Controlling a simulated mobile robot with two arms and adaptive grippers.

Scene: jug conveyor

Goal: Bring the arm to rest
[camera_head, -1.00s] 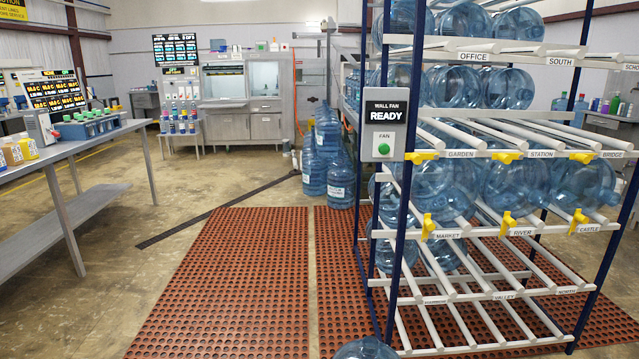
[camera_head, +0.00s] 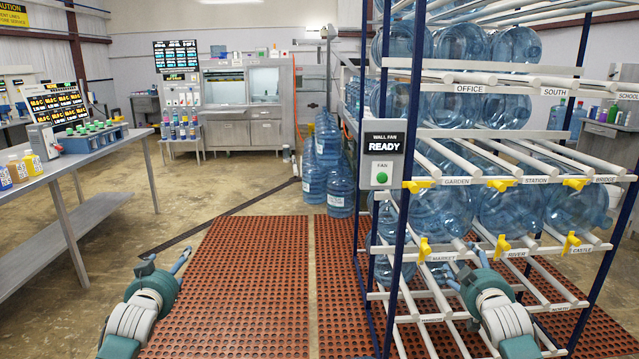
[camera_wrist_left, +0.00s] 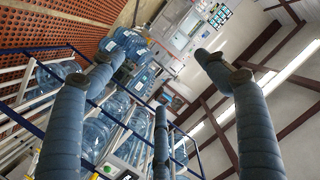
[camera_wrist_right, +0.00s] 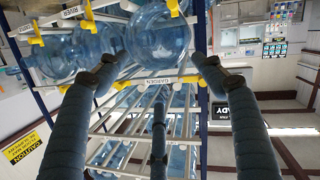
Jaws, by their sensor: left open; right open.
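My left gripper (camera_head: 166,266) is in the lower left of the head view, above the red mat and left of the rack. In the left wrist view its fingers (camera_wrist_left: 155,65) are spread, with nothing between them. My right gripper (camera_head: 470,268) is in front of the rack's lower shelves in the head view. In the right wrist view its fingers (camera_wrist_right: 150,68) are spread and empty. A large blue jug (camera_wrist_right: 160,35) shows beyond them; I cannot tell the gap to it.
The rack (camera_head: 403,190) with blue posts holds several water jugs (camera_head: 440,212) and has yellow clips. A fan button box (camera_head: 382,174) hangs on its left post. A steel table (camera_head: 90,160) with bottles stands at left. The red mat (camera_head: 240,270) between is clear of objects.

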